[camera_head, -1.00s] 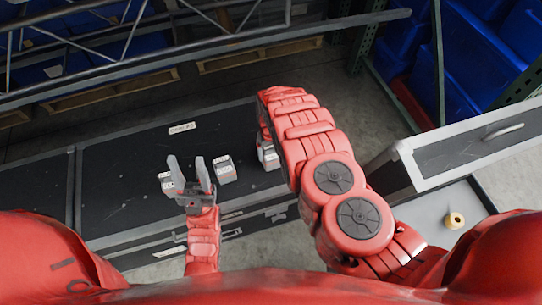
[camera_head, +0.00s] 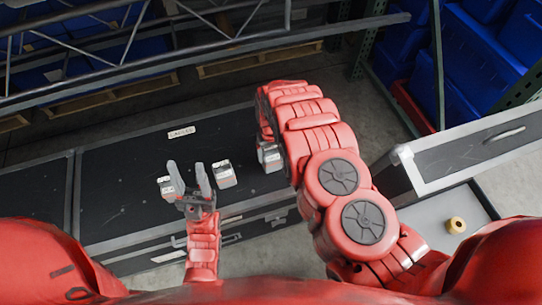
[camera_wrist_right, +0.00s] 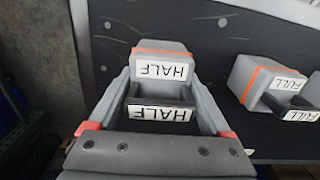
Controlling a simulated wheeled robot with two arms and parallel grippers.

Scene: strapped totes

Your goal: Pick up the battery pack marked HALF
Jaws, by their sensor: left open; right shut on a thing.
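The battery pack marked HALF (camera_wrist_right: 160,65) is grey with an orange band and white labels. In the right wrist view it sits between the two fingers of my right gripper (camera_wrist_right: 157,85), which is shut on it. In the head view this pack (camera_head: 269,158) shows beside my right arm, at the right part of the black case; the arm hides most of that gripper. I cannot tell whether the pack touches the case top.
A pack marked FULL (camera_wrist_right: 262,82) stands right of the HALF pack in the wrist view. The head view shows a middle pack (camera_head: 223,174) and a left pack (camera_head: 166,187) on the black case (camera_head: 120,205).

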